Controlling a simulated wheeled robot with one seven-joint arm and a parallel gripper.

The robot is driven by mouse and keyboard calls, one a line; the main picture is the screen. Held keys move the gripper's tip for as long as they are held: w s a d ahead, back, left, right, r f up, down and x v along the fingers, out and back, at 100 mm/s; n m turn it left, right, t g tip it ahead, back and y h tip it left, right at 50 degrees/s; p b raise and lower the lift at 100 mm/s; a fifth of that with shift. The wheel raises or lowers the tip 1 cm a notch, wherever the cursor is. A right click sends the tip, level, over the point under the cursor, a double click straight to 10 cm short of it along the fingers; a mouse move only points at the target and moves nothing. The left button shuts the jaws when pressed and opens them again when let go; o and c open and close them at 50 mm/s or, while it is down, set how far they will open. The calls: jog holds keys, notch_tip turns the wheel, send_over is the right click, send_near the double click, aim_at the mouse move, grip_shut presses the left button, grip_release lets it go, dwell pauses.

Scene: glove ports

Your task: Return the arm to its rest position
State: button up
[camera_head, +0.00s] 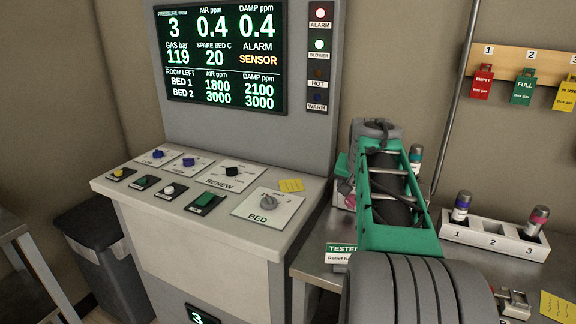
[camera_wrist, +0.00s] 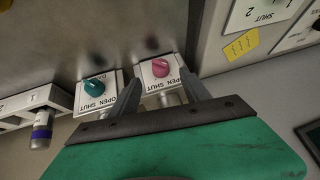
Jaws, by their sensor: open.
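My gripper (camera_wrist: 159,76) is open in the wrist view, with its two grey fingers apart and nothing held between them. A pink knob (camera_wrist: 160,68) on a white OPEN/SHUT plate shows between and beyond the fingertips. A teal knob (camera_wrist: 95,86) on a similar plate lies left of the fingers. I cannot tell how far the fingertips stand from the plates. In the head view my green arm reaches forward over the right-hand bench, and its dark end hides the fingers and most of the knobs.
A grey console (camera_head: 160,238) with several knobs stands left of my arm, below a lit display (camera_head: 222,57). A white rack (camera_head: 452,232) with capped vials sits right of my arm on the metal bench (camera_head: 306,264). Coloured tags hang on a wooden board (camera_head: 505,61).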

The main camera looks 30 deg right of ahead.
jog(key=s+a+f+n+g+y+p, duration=0.1)
jog(key=s+a+n+p, duration=0.15)
jog(key=a, duration=0.85)
jog(key=s+a+n+y+p, duration=0.2)
jog(key=a+n+p, duration=0.1)
jog(key=a, duration=0.8)
jog(key=s+a+f+n+g+y+p, duration=0.1)
jog(key=s+a+f+n, duration=0.3)
jog(key=s+a, duration=0.6)
jog(key=shift+s+a+f+n+p, duration=0.2)
jog(key=shift+a+f+n+p, duration=0.25)
jog(key=shift+f+p, duration=0.45)
jog(key=shift+a, duration=0.1)
jog(key=shift+c, duration=0.2)
